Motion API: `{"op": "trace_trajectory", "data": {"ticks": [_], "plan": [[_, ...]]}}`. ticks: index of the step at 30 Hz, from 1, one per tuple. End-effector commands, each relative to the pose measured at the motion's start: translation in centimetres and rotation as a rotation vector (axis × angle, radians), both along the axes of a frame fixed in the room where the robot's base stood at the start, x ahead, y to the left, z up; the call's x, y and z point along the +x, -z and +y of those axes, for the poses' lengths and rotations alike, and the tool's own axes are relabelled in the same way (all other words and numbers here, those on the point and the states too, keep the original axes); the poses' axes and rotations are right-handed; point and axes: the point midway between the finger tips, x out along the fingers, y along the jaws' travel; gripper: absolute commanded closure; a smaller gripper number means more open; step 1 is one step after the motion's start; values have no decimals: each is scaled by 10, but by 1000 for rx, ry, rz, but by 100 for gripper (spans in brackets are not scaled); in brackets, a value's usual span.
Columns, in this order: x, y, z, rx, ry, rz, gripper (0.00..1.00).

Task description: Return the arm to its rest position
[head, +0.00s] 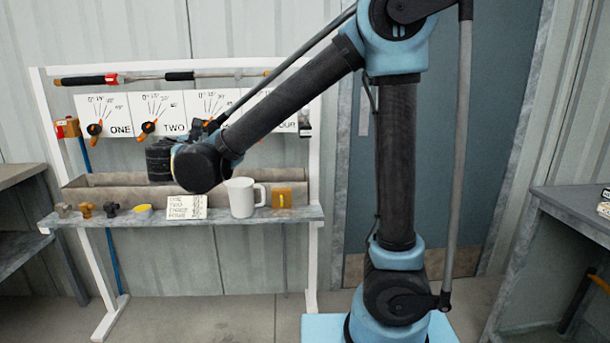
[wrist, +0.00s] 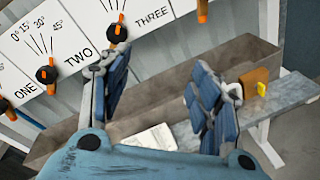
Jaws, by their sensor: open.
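My arm reaches over to the panel stand in the head view, its forearm sloping down to the left. My gripper (wrist: 160,88) is open in the wrist view, with two blue padded fingers apart and nothing between them. It is in front of the dial boards and above the grey trough (wrist: 190,75). In the head view the wrist end of the arm hides most of the gripper. The boards ONE (head: 105,116) and TWO (head: 158,115) show plainly there; the arm covers parts of the boards to their right.
A white mug (head: 241,197), a written card (head: 186,208), an orange block (head: 288,196) and several small knobs stand on the narrow shelf (head: 140,219). A bar (head: 215,75) runs above the boards. Grey benches flank the stand left (head: 20,172) and right (head: 575,199).

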Motion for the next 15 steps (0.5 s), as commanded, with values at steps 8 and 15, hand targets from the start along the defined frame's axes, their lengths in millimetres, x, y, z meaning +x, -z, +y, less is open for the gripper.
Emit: {"op": "trace_trajectory", "data": {"ticks": [8,15], "plan": [[42,17,-90,127,154,127,43],[65,45,-199,315,359,266,43]]}}
